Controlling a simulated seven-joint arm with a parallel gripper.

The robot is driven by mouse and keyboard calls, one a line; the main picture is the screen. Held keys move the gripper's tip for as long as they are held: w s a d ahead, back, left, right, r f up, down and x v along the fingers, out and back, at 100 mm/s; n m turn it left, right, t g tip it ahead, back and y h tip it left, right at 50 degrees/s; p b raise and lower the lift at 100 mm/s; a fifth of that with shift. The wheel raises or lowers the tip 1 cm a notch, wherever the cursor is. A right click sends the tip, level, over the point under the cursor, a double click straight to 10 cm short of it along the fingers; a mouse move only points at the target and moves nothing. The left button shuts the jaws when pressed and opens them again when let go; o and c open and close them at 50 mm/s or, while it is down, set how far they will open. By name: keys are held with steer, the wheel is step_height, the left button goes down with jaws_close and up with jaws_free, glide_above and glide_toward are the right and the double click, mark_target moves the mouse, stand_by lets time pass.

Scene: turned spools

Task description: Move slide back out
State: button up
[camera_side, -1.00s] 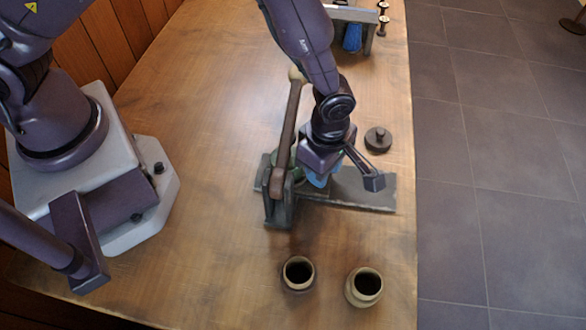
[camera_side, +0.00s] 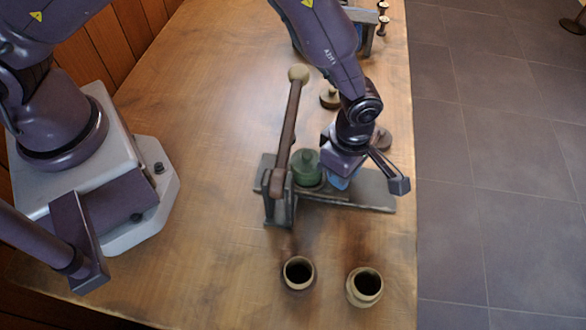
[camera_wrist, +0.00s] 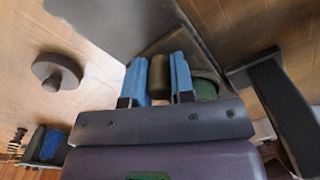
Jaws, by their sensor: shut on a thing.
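The slide's upright dark olive knob (camera_wrist: 158,76) stands between the two blue fingers of my gripper (camera_wrist: 157,66) in the wrist view, and they are closed on it. In the side view my gripper (camera_side: 338,182) is low over the middle of the dark base rail (camera_side: 372,190). A green rounded piece with a small top (camera_side: 306,168) sits just left of the gripper, on the slide, between it and the lever press (camera_side: 278,205). The green piece shows partly behind the right finger in the wrist view (camera_wrist: 206,89). My fingers hide most of the slide.
The lever (camera_side: 288,130) with a pale ball end (camera_side: 298,73) stands raised left of the gripper. Two round pots (camera_side: 298,272) (camera_side: 366,287) stand in front. The rail's right end is clear.

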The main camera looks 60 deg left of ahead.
mark_target(377, 188)
steer(key=shift+w+d, duration=2.25)
steer(key=shift+w, duration=0.1)
steer(key=o, duration=0.7)
steer(key=shift+o, duration=0.2)
step_height(377, 188, up, 7)
steer(key=shift+s, duration=0.1)
jaws_close()
